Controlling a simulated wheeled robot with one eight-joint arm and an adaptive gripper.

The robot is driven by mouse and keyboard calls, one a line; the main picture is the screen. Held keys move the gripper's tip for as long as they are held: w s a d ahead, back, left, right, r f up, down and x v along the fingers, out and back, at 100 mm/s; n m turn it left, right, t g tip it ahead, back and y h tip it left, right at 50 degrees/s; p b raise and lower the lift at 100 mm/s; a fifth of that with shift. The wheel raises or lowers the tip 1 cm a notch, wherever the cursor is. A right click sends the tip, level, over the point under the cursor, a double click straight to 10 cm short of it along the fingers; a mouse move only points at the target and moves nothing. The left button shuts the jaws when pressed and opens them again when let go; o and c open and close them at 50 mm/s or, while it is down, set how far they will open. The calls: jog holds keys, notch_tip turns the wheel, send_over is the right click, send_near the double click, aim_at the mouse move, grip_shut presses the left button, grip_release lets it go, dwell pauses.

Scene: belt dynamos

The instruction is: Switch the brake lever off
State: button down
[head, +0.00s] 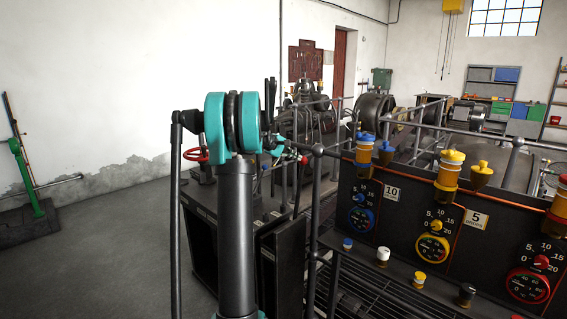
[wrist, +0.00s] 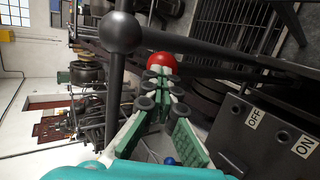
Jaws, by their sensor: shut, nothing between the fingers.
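A round red knob (wrist: 160,63) shows just beyond my fingertips in the wrist view, and it looks like the end of the brake lever. A small red ball (head: 304,160) at the end of a thin rod shows in the head view, right of my arm. My gripper (wrist: 157,80) is shut and empty, with its tips close to the red knob; I cannot tell whether they touch it. In the head view my gripper (head: 281,149) is partly hidden behind my arm. A dark box with an OFF label (wrist: 253,117) and an ON label (wrist: 304,146) stands to the right in the wrist view.
A grey railing with a ball joint (wrist: 121,32) runs close beside my gripper. A dark panel with several dials (head: 433,247) stands on the right. A red handwheel (head: 195,154) is left of my arm. The floor (head: 120,250) at the left is open.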

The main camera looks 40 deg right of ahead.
jog(key=shift+d+y, duration=0.4)
jog(key=shift+d, duration=1.2)
jog(key=shift+d+f, duration=0.2)
jog(key=shift+d, duration=0.25)
jog(key=v, duration=1.4)
jog(key=shift+w+a+f, duration=0.15)
jog(key=shift+a+f, duration=0.05)
jog(key=shift+a, duration=0.05)
jog(key=shift+a, duration=0.1)
